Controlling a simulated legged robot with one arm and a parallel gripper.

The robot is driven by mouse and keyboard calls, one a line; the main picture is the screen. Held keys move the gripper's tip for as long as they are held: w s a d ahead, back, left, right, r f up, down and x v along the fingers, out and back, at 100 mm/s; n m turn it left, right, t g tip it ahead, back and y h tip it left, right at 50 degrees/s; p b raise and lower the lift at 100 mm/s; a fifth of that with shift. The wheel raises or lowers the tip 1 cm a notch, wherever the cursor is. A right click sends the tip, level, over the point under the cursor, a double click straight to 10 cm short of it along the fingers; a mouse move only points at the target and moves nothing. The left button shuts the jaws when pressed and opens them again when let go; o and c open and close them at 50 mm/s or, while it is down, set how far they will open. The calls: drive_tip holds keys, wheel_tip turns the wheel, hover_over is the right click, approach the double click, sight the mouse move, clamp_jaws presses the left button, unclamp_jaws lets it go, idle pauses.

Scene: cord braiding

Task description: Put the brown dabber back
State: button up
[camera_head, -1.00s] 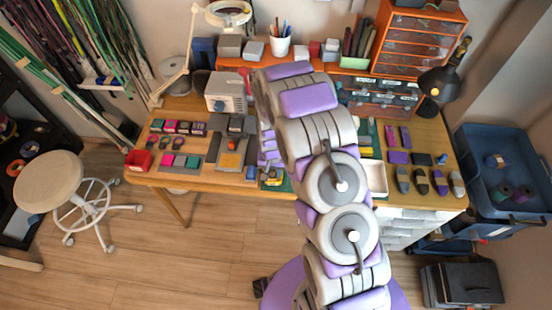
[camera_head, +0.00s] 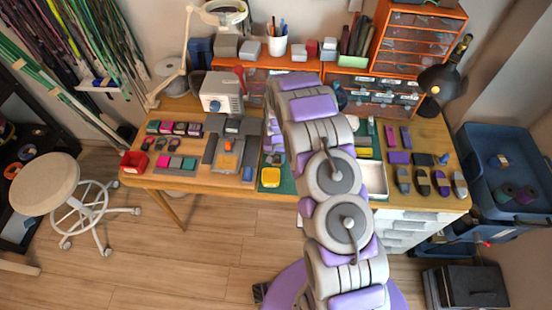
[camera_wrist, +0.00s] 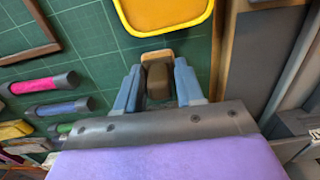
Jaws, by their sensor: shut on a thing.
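The brown dabber (camera_wrist: 158,82) is between the two blue-grey fingers of my gripper (camera_wrist: 157,84) in the wrist view. The gripper is shut on it. A tan edge shows at the dabber's far end. Below them in the picture is the green cutting mat (camera_wrist: 90,42); I cannot tell how high the dabber is above it. In the head view my arm hides most of the gripper and the dabber.
A yellow tray (camera_wrist: 165,12) lies just beyond the fingertips; it also shows in the head view (camera_head: 269,176). Pink (camera_wrist: 45,83) and blue (camera_wrist: 62,108) rollers lie left. A grey block (camera_wrist: 258,55) stands right. Several oblong pieces (camera_head: 422,182) line the table's right side.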

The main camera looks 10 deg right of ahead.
drive_tip(key=shift+d, duration=0.2)
drive_tip(key=o, duration=0.5)
drive_tip(key=shift+a, duration=0.2)
drive_tip(key=o, duration=0.4)
drive_tip(key=shift+a, duration=0.35)
drive_tip(key=shift+o, duration=0.2)
drive_tip(key=shift+d, duration=0.4)
wheel_tip(320, 180, up, 11)
drive_tip(key=shift+a+r+p, duration=0.1)
drive_tip(key=shift+a+p, duration=0.05)
drive_tip(key=shift+p, duration=1)
drive_tip(key=s+r+n, duration=0.2)
drive_tip(key=s+r, duration=1.4)
drive_tip(key=r, duration=0.5)
drive_tip(key=s+r+g, duration=0.1)
drive_tip(key=s+r, duration=0.2)
drive_tip(key=s, duration=1)
drive_tip(key=s+r+n, duration=0.1)
drive_tip(key=s+r, duration=0.3)
drive_tip(key=s, duration=0.9)
drive_tip(key=shift+s+r+n+g, duration=0.25)
drive_tip(key=shift+s+n+g, duration=0.05)
drive_tip(key=shift+g, duration=0.1)
drive_tip(key=shift+a, duration=0.1)
